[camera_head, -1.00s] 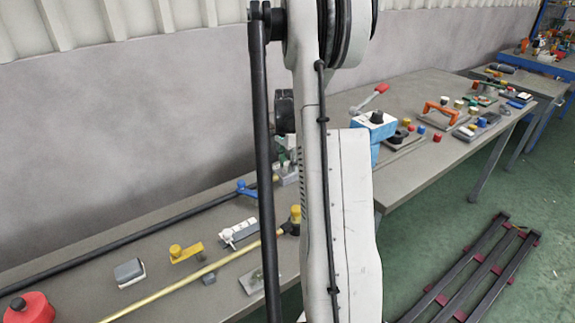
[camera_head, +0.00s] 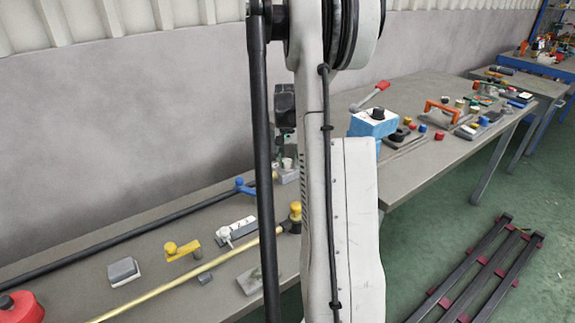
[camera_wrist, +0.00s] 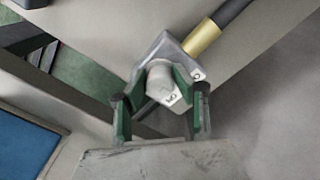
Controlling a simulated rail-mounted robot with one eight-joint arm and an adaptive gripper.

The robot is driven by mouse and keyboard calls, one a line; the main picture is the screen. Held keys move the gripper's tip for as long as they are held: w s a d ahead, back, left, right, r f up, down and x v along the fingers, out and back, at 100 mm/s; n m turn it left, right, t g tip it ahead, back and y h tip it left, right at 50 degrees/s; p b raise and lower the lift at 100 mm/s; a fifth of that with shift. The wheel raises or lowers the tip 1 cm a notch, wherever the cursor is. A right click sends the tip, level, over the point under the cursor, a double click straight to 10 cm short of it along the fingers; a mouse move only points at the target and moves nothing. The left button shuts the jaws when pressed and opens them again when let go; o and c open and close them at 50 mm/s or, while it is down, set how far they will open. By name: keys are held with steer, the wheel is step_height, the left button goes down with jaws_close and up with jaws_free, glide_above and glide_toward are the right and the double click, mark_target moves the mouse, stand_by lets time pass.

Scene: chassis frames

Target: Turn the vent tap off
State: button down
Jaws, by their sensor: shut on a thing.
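In the wrist view, a grey fitting (camera_wrist: 166,46) sits at the end of a dark pipe with a brass collar (camera_wrist: 201,38). A pale, tapered knob with small dark marks (camera_wrist: 164,86) stands out from this fitting; I take it for the vent tap's handle. My gripper (camera_wrist: 160,97) has its green-padded fingers on either side of the knob and is shut on it. In the head view, my arm hides most of this place. Only part of a pale and green shape (camera_head: 286,165) shows beside the arm, so the tap's turn angle cannot be told there.
A black pipe with a blue lever (camera_head: 243,187) and a yellow pipe (camera_head: 190,275) run along the bench. A yellow-handled part (camera_head: 183,250), a grey block (camera_head: 124,271) and a red object (camera_head: 22,306) lie nearby. A blue box (camera_head: 372,123) stands right of my arm.

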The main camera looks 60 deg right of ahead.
mark_target(288, 161)
steer(key=n+b, duration=0.1)
steer(key=n, duration=0.3)
steer(key=shift+s+d+n+b, duration=0.1)
steer(key=shift+n+b, duration=0.2)
steer(key=shift+n, duration=1.6)
steer(key=c, duration=1.4)
jaws_free()
step_height(288, 161, up, 12)
steer(key=shift+r, duration=0.1)
